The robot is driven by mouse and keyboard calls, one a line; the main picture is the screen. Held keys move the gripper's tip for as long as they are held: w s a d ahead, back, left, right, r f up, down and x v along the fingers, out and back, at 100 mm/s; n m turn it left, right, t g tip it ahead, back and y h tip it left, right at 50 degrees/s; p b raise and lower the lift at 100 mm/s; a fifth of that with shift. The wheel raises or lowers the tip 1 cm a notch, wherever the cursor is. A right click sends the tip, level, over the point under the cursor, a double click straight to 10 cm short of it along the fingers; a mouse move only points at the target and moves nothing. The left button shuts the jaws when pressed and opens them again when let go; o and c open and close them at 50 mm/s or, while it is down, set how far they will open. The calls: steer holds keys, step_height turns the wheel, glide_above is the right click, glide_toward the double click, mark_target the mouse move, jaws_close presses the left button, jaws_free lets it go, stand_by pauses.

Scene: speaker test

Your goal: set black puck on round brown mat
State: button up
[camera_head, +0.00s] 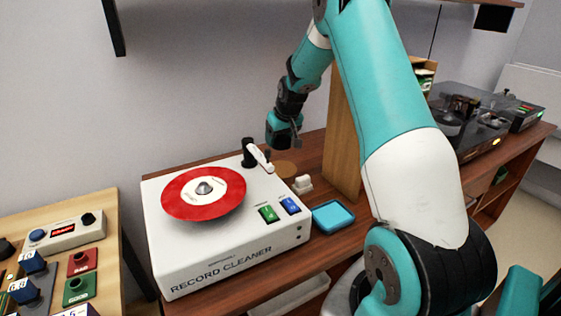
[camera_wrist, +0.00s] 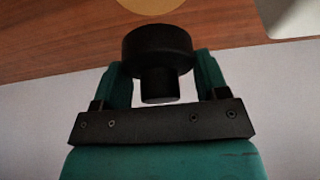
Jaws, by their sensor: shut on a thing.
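The black puck (camera_wrist: 158,48) is a wide dark disc with a narrower stem. In the wrist view it sits between the two teal fingers of my gripper (camera_wrist: 162,74), which is shut on it. In the head view my gripper (camera_head: 283,136) hangs behind the record cleaner, near the wall; I cannot make out the puck there. The round brown mat (camera_head: 285,169) lies on the wooden table, below my gripper and partly hidden by the record cleaner. Part of the mat (camera_wrist: 151,4) also shows at the top edge of the wrist view, beyond the puck and apart from it.
The white record cleaner (camera_head: 215,245) with a red disc (camera_head: 182,195) stands left of the mat. Its tonearm (camera_head: 258,155) rises close to my gripper.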

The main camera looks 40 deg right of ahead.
mark_target(286, 142)
step_height(286, 142, down, 9)
steer(key=shift+r, duration=0.2)
steer(key=shift+f, duration=0.1)
steer(key=o, duration=1)
steer(key=shift+r, duration=0.2)
steer(key=v, duration=1.1)
steer(key=shift+s+r, duration=0.25)
steer(key=shift+r, duration=0.1)
